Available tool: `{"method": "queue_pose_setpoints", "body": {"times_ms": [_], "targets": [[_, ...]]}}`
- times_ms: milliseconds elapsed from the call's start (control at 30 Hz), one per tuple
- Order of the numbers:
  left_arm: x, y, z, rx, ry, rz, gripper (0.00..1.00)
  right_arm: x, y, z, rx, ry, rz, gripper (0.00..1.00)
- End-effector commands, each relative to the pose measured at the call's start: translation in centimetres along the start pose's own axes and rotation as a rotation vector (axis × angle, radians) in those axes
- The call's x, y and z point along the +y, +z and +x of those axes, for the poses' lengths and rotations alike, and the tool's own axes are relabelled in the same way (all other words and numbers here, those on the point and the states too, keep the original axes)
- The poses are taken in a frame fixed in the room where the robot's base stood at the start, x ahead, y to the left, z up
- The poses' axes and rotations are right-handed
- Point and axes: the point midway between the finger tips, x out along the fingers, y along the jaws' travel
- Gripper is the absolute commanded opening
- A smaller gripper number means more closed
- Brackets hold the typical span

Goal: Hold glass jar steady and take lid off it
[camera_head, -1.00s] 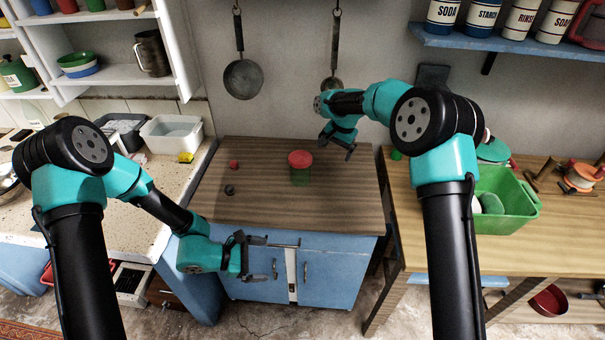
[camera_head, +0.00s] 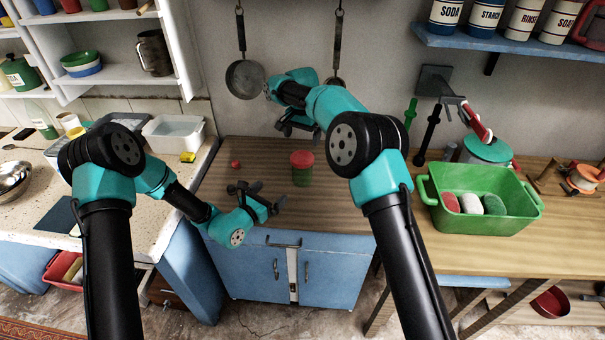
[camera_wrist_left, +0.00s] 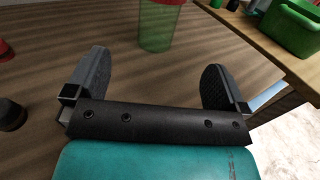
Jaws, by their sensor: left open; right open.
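The glass jar (camera_head: 302,177) is green and stands upright on the brown wooden worktop. Its red lid (camera_head: 302,158) sits on top. My left gripper (camera_head: 268,194) is open and empty, low over the worktop, in front and to the left of the jar. In the left wrist view the jar (camera_wrist_left: 158,32) stands beyond the open fingers (camera_wrist_left: 157,60), apart from them, and the top of its lid is cut off. My right gripper (camera_head: 300,129) is open and empty, raised behind the jar near the wall, clear of the lid.
A small red object (camera_head: 236,164) lies left of the jar. A small dark object (camera_wrist_left: 12,115) shows beside my left gripper in the wrist view. A green tub (camera_head: 480,215) stands on the right-hand table. Pans (camera_head: 245,80) hang on the wall behind.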

Motion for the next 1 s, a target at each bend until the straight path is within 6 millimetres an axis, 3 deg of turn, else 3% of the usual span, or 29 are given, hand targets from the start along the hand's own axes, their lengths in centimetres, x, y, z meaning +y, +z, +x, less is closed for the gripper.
{"method": "queue_pose_setpoints", "body": {"times_ms": [167,367,1000], "targets": [[-0.1,0.0,0.4,0.000,-0.002,0.000,1.00,0.0,0.0,0.0,0.000,-0.001,0.000,1.00],[-0.1,0.0,2.3,0.000,-0.003,0.001,1.00,0.0,0.0,0.0,0.000,-0.001,0.000,1.00],[-0.2,0.0,12.2,0.000,-0.003,0.001,1.00,0.0,0.0,0.0,0.000,-0.001,0.000,1.00]]}}
